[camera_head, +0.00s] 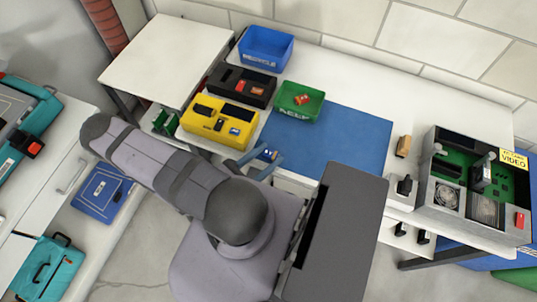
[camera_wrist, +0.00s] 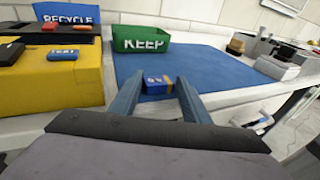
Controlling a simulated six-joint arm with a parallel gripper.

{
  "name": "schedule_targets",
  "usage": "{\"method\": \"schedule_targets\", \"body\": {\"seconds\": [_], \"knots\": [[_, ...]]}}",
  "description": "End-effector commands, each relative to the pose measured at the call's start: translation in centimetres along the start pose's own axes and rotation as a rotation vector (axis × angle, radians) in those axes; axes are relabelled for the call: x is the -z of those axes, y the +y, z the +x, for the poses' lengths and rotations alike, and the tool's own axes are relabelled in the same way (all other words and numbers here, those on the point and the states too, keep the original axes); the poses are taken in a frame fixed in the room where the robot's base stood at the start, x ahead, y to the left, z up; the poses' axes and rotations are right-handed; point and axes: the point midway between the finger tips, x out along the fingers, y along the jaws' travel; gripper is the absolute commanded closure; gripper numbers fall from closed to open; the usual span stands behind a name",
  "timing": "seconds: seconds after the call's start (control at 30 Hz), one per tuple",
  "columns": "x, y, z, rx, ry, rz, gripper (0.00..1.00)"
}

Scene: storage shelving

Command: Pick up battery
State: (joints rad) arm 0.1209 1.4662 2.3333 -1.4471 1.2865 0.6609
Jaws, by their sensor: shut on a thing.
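A blue battery (camera_wrist: 156,84) with an orange end is between the two blue fingers of my gripper (camera_wrist: 160,86) in the wrist view. My gripper is shut on it at the front edge of the table, near the blue mat. In the head view my gripper (camera_head: 263,163) and the battery (camera_head: 268,154) show small beside the right corner of the yellow box. Another blue battery (camera_wrist: 63,54) lies on the yellow box (camera_wrist: 50,85). The green KEEP bin (camera_head: 285,108) stands behind the mat with an orange-red item in it.
A blue RECYCLE bin (camera_head: 267,63) stands at the back left. A black box (camera_head: 228,88) with red items is behind the yellow box. The blue mat (camera_head: 335,140) is mostly clear. A grey open device (camera_head: 450,205) stands at the right end of the table.

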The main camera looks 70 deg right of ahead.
Motion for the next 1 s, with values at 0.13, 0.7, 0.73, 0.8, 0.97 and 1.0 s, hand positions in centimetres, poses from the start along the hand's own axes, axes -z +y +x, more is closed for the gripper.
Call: {"method": "schedule_targets", "body": {"seconds": [0.13,0.7,0.73,0.8,0.97,1.0], "knots": [[-0.6,0.0,-0.1,0.0,0.0,0.0,0.79],[-7.2,0.0,-1.1,0.0,0.0,0.0,0.79],[-7.6,0.0,-1.1,0.0,0.0,0.0,0.79],[-8.4,0.0,-1.3,0.0,0.0,0.0,0.79],[-9.6,0.0,-1.4,0.0,0.0,0.0,0.79],[-9.8,0.0,-1.5,0.0,0.0,0.0,0.79]]}}
